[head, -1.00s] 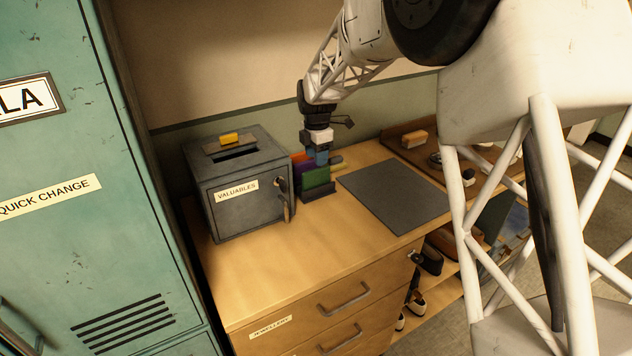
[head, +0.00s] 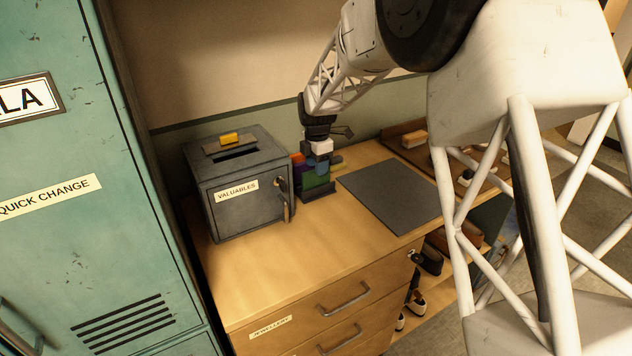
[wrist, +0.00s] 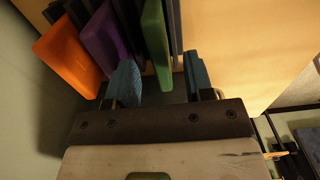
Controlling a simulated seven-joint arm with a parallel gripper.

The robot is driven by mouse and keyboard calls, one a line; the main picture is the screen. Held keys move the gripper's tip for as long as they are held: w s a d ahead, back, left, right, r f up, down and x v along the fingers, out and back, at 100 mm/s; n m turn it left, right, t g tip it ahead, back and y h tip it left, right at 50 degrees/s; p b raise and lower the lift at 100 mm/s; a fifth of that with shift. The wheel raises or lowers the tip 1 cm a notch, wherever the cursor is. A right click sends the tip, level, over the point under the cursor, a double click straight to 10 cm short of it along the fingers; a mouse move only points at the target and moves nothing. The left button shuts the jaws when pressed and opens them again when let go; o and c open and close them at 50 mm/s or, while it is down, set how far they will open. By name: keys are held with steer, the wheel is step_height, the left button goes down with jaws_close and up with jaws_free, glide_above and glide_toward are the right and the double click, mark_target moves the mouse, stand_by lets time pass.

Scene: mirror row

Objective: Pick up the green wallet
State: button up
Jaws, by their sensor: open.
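The green wallet (head: 316,181) stands upright in a dark rack (head: 321,194) beside the grey safe. In the wrist view the green wallet (wrist: 155,42) shows edge-on, with dark dividers close to it. My gripper (head: 319,165) is over the rack, pointing down. In the wrist view my gripper (wrist: 161,82) is open, its blue fingers apart. The near end of the green wallet lies in line with the gap between the fingers; I cannot tell how deep it is between them. A purple wallet (wrist: 103,40) and an orange wallet (wrist: 67,58) stand to its left.
The grey safe (head: 237,207) labelled VALUABLES stands left of the rack, with a yellow item (head: 229,139) on top. A dark mat (head: 388,196) lies to the right, clear. The wall is close behind the rack. The front of the wooden top is free.

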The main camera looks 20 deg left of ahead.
mark_target(316, 181)
steer(key=shift+f, duration=2.2)
jaws_close()
